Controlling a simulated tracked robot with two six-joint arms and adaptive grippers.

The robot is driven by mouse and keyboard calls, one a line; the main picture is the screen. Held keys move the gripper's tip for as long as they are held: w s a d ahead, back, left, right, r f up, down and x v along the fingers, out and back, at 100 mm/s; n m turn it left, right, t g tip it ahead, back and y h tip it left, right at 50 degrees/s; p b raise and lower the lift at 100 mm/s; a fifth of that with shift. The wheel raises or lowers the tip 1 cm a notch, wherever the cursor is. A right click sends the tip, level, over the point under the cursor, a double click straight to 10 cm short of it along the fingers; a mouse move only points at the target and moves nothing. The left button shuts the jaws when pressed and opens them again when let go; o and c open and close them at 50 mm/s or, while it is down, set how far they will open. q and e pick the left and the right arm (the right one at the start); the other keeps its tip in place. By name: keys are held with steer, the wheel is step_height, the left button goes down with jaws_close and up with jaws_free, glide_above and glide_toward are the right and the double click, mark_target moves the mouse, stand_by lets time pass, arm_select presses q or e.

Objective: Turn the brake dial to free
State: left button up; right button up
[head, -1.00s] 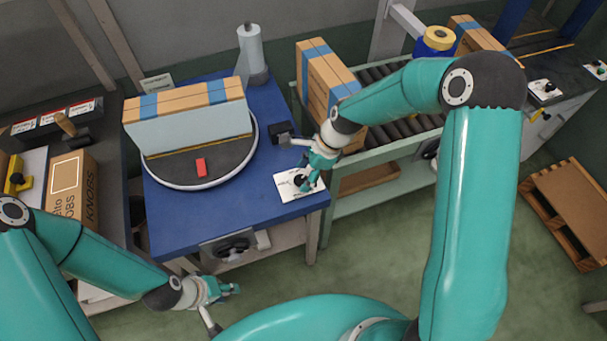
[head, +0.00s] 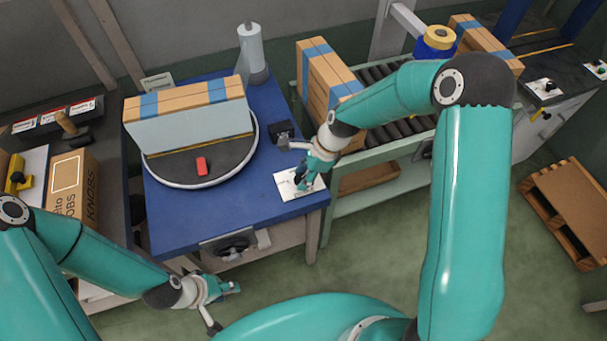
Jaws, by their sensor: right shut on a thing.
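The brake dial sits on a white plate (head: 287,187) at the front right corner of the blue table. My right gripper (head: 302,183) reaches down over this plate and is shut on the dial. The fingers cover most of the dial, so its pointer and setting cannot be read. My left gripper (head: 226,289) hangs empty in front of the table, low in the view and away from the dial. Its fingers are too small and edge-on to tell their opening.
A roller conveyor (head: 405,128) with a tall carton (head: 325,75) stands to the right. A small black block (head: 282,131) lies behind the plate.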

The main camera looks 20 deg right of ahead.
steer(key=n, duration=0.2)
steer(key=n+g, duration=0.1)
steer(key=n, duration=0.1)
steer(key=n+g+b, duration=0.1)
steer(key=n, duration=0.1)
steer(key=shift+w, duration=0.3)
steer(key=n+g, duration=0.1)
steer(key=n, duration=0.2)
steer(key=n+g+h+b, duration=0.1)
steer(key=n, duration=0.2)
steer(key=shift+w+a+n+h, duration=0.15)
steer(key=shift+n+h, duration=0.15)
steer(key=n+h, duration=0.1)
steer(key=n, duration=0.1)
steer(key=n+g+b, duration=0.1)
steer(key=n, duration=0.2)
steer(key=shift+a+h, duration=0.15)
steer(key=shift+h, duration=0.25)
steer(key=n+h, duration=0.1)
steer(key=n, duration=0.2)
steer(key=n+h, duration=0.1)
steer(key=n, duration=0.2)
steer(key=shift+a+b, duration=0.15)
steer(key=shift+b, duration=0.25)
steer(key=shift+r+n, duration=0.1)
steer(key=shift+n, duration=0.2)
steer(key=o, duration=1.1)
